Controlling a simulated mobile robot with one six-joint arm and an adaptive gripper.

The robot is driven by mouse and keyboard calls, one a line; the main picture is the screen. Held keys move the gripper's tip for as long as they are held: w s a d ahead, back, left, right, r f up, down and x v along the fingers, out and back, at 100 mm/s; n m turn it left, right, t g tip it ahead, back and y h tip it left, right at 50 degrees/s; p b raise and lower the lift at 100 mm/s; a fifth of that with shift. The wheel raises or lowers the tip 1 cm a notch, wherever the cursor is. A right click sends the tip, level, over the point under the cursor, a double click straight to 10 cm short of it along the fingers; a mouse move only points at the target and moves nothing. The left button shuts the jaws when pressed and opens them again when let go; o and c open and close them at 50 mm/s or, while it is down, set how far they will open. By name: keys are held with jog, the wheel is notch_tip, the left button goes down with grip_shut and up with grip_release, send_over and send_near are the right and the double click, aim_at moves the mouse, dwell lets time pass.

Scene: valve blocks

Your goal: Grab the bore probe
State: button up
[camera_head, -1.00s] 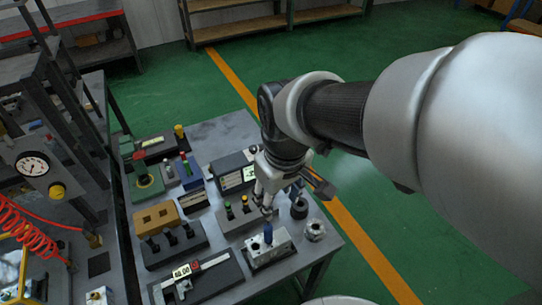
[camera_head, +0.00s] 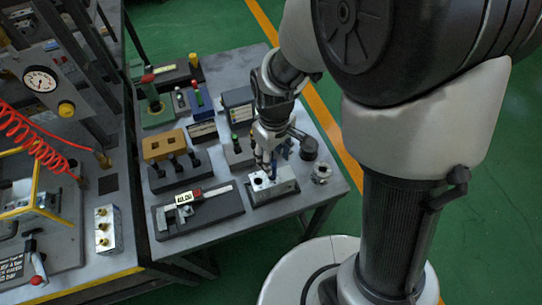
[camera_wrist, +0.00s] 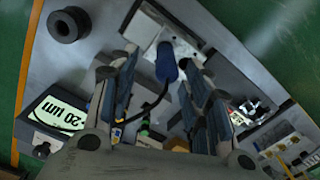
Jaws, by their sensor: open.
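The bore probe shows in the wrist view as a blue handle (camera_wrist: 166,65) with a dark cable, standing in a pale metal block (camera_wrist: 186,45). In the head view the blue probe (camera_head: 273,170) stands at the metal block (camera_head: 275,187), partly hidden by my gripper. My gripper (camera_head: 265,160) is over the block, pointing down. In the wrist view my open gripper (camera_wrist: 158,72) has a finger on either side of the blue handle. I cannot tell whether either finger touches it.
A caliper tray (camera_head: 198,208) lies in front and left of the block. A dark ring (camera_head: 309,148) and a metal ring part (camera_head: 321,172) stand to its right. A readout box (camera_wrist: 55,118) is on the left in the wrist view. A green-topped gauge stands close behind the gripper.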

jog(key=f+b, duration=0.1)
jog(key=f, duration=0.3)
jog(key=f+b, duration=0.1)
jog(key=f, duration=0.1)
jog(key=shift+s+a+f+b, duration=0.2)
jog(key=shift+s+f+b, duration=0.05)
jog(key=shift+s+b, duration=0.1)
jog(key=shift+r, duration=0.1)
grip_shut()
